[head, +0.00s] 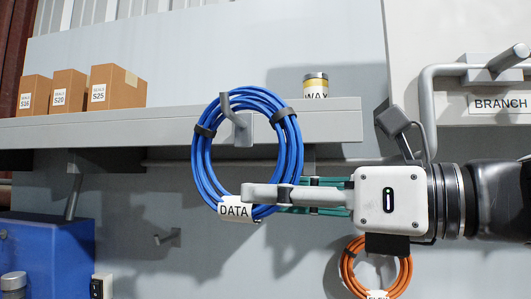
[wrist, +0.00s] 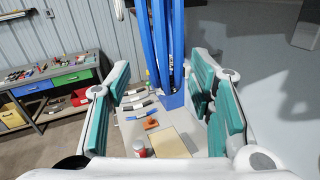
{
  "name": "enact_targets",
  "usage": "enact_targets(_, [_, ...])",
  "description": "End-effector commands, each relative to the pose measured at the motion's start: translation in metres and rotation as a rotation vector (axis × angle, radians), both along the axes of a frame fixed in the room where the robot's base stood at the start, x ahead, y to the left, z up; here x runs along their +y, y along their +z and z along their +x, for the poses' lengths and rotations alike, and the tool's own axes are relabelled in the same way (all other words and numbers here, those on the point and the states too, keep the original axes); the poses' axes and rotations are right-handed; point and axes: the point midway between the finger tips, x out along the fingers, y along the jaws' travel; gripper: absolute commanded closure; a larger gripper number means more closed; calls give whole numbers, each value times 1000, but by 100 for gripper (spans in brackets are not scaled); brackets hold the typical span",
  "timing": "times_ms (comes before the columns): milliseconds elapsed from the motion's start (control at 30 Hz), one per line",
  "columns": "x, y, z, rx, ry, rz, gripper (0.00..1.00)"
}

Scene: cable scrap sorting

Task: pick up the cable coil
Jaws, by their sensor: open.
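A blue cable coil (head: 296,150) hangs from a grey hook (head: 240,125) on the shelf's front edge. Two dark ties bind it, and a white tag (head: 234,211) at its bottom reads DATA. My gripper (head: 255,195) comes in from the right, with one finger in front of the coil's lower right part and hiding some of it. In the wrist view, my gripper (wrist: 163,78) is open, with teal pads on both sides. The blue strands (wrist: 162,40) show between the two fingers; I cannot tell how deep between the pads they lie.
An orange coil (head: 348,265) hangs below my gripper. The shelf (head: 330,112) holds small boxes (head: 118,87) and a WAX tin (head: 316,84). A BRANCH sign (head: 500,104) and grey pipe stand at right. A workbench (wrist: 85,75) shows at left in the wrist view.

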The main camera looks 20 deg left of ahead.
Motion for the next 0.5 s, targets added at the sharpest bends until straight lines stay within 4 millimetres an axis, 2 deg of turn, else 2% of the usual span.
enact_targets(100, [19, 0, -3, 1, 4, -1, 52])
enact_targets(233, [34, 1, 0, 0, 2, 0, 52])
enact_targets(500, [38, 1, 1, 0, 0, 1, 52])
